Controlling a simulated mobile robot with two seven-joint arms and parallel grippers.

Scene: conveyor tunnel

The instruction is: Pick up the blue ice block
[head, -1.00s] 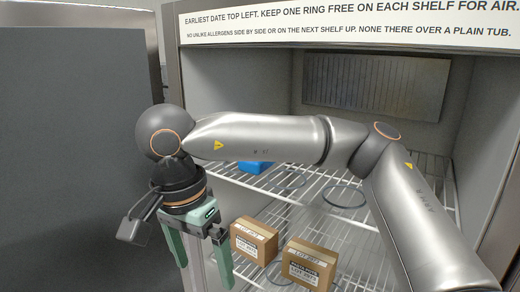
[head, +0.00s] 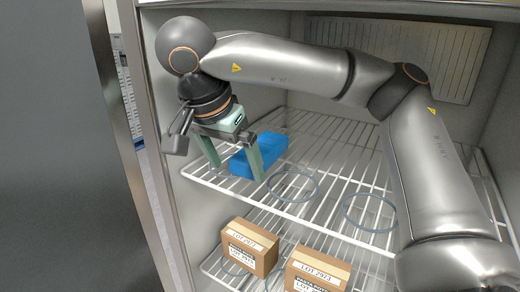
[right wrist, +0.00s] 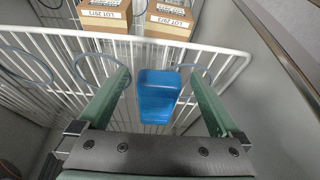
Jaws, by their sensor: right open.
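The blue ice block (head: 268,150) lies on the upper wire shelf (head: 330,145), near its left end. My right gripper (head: 238,171) is open and empty, with its two green fingers pointing down at the near end of the block. In the right wrist view the block (right wrist: 158,97) shows between the two spread fingers (right wrist: 160,76), with a gap on each side. I cannot tell exactly how far above or in front of the block the fingertips are. One finger hides part of the block in the head view. My left gripper is not in view.
Empty rings (head: 293,184) lie on the upper shelf to the right of the block. Two cardboard boxes (head: 250,247) (head: 318,270) stand on the shelf below. The cabinet's left wall and front post (head: 150,130) are close to my right gripper.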

